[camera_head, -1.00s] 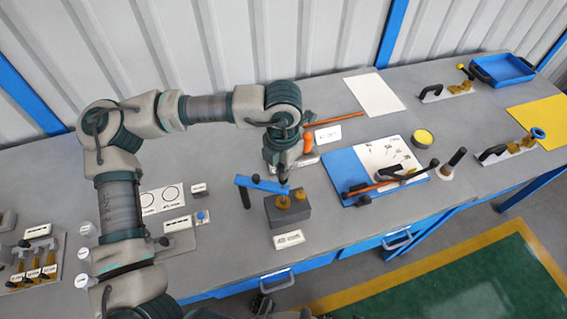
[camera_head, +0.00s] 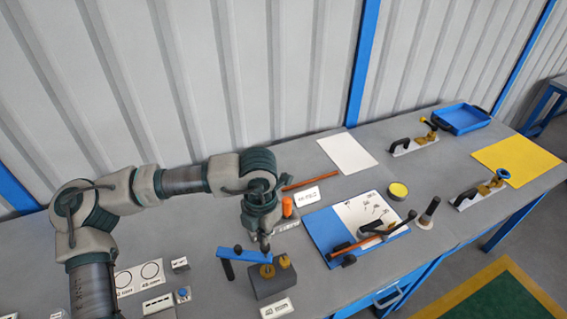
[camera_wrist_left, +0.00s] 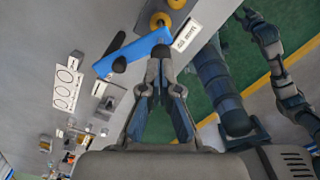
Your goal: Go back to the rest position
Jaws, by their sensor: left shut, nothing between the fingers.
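My left gripper (camera_head: 265,246) is over the workbench, its fingers together and empty, beside the blue bar (camera_head: 243,256) and the dark grey block (camera_head: 272,286). The bar has a black handle, and the block carries brass round parts (camera_head: 284,261). In the left wrist view the shut fingertips (camera_wrist_left: 160,52) are near the blue bar (camera_wrist_left: 135,52); I cannot tell whether they touch it. Robot limb parts, which look like my own, show at the right of that view; I cannot make out the state of a right gripper there.
The blue-and-white board (camera_head: 318,232) with tools lies right of the block. An orange screwdriver handle (camera_head: 287,206), a yellow-topped can (camera_head: 398,191), toggle clamps (camera_head: 413,144) and a blue tray (camera_head: 460,119) stand further around. A white sheet (camera_head: 346,152) lies at the back.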

